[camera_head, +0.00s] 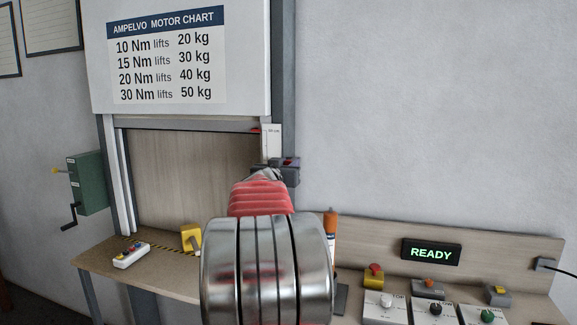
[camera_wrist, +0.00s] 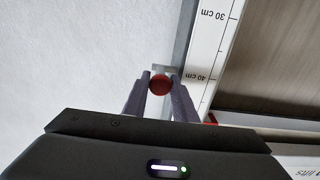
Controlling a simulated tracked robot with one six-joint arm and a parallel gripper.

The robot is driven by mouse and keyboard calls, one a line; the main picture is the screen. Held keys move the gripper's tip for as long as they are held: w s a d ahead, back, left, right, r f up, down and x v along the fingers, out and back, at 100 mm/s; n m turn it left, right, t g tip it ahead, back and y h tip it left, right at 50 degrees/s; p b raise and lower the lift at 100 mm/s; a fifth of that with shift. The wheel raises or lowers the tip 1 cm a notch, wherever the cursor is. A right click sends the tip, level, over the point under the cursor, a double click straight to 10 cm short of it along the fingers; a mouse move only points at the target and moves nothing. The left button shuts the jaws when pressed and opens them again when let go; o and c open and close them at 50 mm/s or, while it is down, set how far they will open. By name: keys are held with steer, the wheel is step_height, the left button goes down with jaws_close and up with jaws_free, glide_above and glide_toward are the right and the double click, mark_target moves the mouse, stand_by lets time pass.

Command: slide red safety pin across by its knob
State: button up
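The red round knob (camera_wrist: 161,85) of the safety pin shows in the wrist view, seen end-on against a grey metal post. My gripper (camera_wrist: 161,82) has its two dark fingers on either side of the knob, close against it; no clear gap shows. A small pale bracket (camera_wrist: 164,69) sits just beyond the knob. In the head view my gripper (camera_head: 268,174) is up at the right post of the shutter frame, and my arm hides most of it. The pin's shaft cannot be made out.
The white scale strip (camera_wrist: 214,58) with centimetre marks runs beside the post, with a small red pointer (camera_wrist: 212,118) near it. The shutter (camera_head: 180,55) bears a motor chart. Below are a bench (camera_head: 150,275), a yellow block (camera_head: 191,238) and a READY display (camera_head: 431,251).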

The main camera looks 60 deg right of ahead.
jaws_close()
steer(key=shift+w+a+r, duration=0.1)
steer(key=shift+w+a, duration=0.1)
steer(key=shift+w, duration=0.9)
steer(key=shift+w+a, duration=0.15)
steer(key=shift+w, duration=0.95)
steer(key=o, duration=0.5)
jaws_free()
steer(key=shift+w, duration=0.1)
steer(key=shift+a, duration=0.1)
